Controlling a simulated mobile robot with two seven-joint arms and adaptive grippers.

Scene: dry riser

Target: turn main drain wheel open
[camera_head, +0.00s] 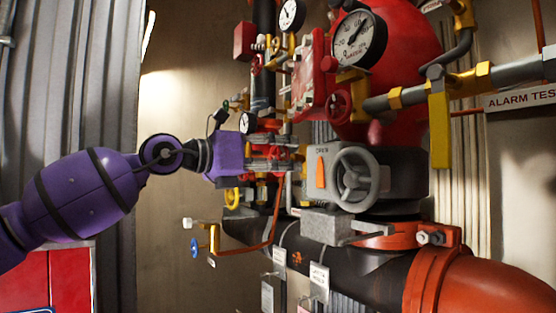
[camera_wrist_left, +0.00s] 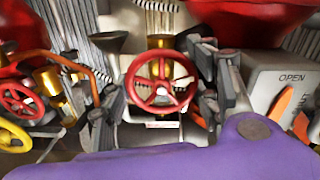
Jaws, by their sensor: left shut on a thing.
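A red handwheel (camera_wrist_left: 161,90) with a brass stem behind it stands in the middle of the left wrist view. I take it to be the main drain wheel; no label on it is readable. My left gripper (camera_wrist_left: 161,95) has one dark finger on each side of this wheel and is shut on its rim. In the head view my purple left arm comes in from the left, and the left gripper (camera_head: 280,164) is among the valves, left of the grey valve box. There the gripper and fittings largely hide the wheel. My right gripper is not in view.
A large grey handwheel (camera_head: 352,180) is just right of the gripper, with an orange pointer (camera_head: 320,167) on its box. A smaller red wheel (camera_wrist_left: 22,100) and a yellow wheel (camera_wrist_left: 14,137) are at the left. Pipes and gauges crowd above; free room is left, by the wall.

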